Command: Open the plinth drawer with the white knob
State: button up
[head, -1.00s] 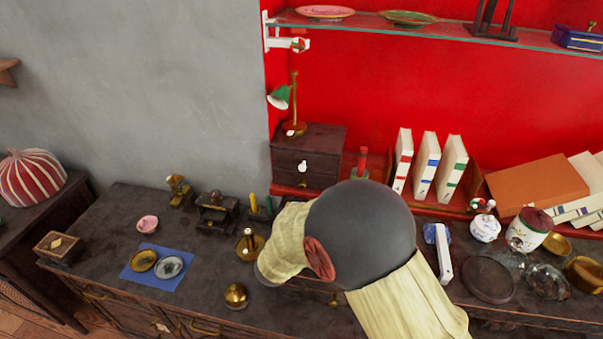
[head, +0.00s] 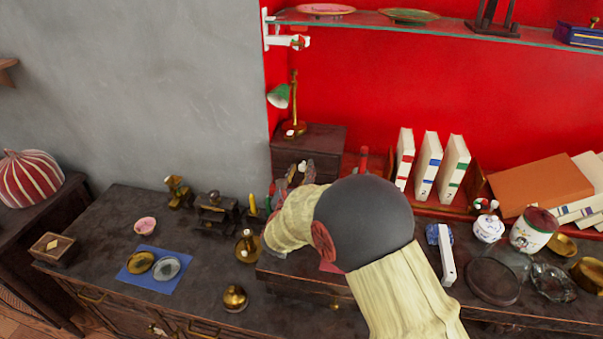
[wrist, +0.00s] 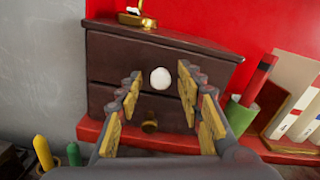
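A small dark wooden chest (head: 312,137) stands on the red shelf against the red wall. In the wrist view, the chest (wrist: 110,55) has an upper drawer with a round white knob (wrist: 160,78) and a lower drawer with a brass knob (wrist: 149,127). Both drawers look closed. My gripper (wrist: 159,86) is open, with its yellow-padded fingers on either side of the white knob in this view; I cannot tell whether they touch it. In the head view, my gripper (head: 298,174) is in front of the chest and hides the white knob.
A brass lamp with a green shade (head: 279,96) stands on the chest. White books (head: 428,165) and a red-topped item (wrist: 261,75) are to its right. A yellow candle (wrist: 43,152) is low at left. A brass candlestick (head: 248,246) stands near my arm.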

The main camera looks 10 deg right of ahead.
jog(key=shift+w+d+r, duration=0.1)
jog(key=shift+w+d, duration=0.05)
jog(key=shift+w, duration=0.1)
jog(key=shift+c, duration=0.5)
jog(key=c, duration=0.7)
grip_shut()
